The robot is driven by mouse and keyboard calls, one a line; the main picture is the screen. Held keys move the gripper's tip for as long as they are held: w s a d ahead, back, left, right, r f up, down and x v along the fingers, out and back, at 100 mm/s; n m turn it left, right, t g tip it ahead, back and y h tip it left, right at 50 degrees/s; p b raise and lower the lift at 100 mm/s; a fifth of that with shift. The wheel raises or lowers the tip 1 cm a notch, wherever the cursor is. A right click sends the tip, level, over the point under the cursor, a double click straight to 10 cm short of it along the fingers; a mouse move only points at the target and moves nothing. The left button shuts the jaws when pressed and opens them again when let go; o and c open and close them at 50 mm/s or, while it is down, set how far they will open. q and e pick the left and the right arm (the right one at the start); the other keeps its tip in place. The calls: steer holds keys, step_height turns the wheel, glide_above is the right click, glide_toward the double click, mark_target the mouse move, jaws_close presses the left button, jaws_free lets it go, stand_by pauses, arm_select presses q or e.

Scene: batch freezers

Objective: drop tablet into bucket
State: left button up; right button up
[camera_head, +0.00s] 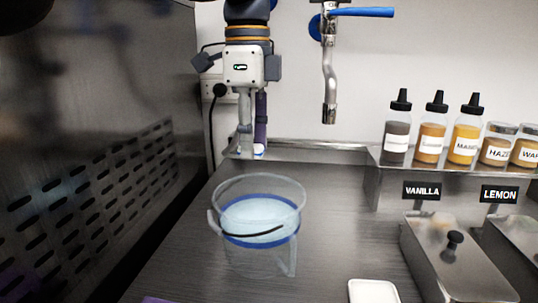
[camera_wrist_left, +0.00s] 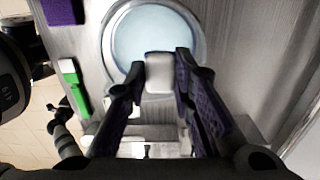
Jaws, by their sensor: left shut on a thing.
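The clear bucket (camera_head: 222,258) with a blue band and pale liquid stands on the grey counter in the head view. Its round rim also shows in the wrist view (camera_wrist_left: 113,22). My left gripper (camera_head: 250,150) hangs fingers-down at the back of the counter, beyond the bucket as the head view shows it. It is shut on a small white tablet (camera_head: 259,150). In the wrist view the tablet (camera_wrist_left: 159,73) sits between the purple-padded fingertips (camera_wrist_left: 160,75), overlapping the bucket's near rim. The height over the bucket is unclear. My right gripper is not identifiable.
A tap (camera_head: 329,90) hangs from the back wall. Several labelled bottles (camera_head: 431,138) stand on a shelf at right, above metal lidded bins (camera_head: 452,270). A white dish (camera_head: 373,291) lies at the front. A dark slotted panel (camera_head: 100,190) borders the left.

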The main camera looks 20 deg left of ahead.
arm_select(q)
step_height(320, 180, down, 6)
steer(key=shift+s+r, duration=0.1)
steer(key=shift+s, duration=0.05)
steer(key=o, duration=1)
steer(key=shift+r, duration=0.1)
step_height(320, 180, up, 12)
steer(key=shift+f, duration=0.1)
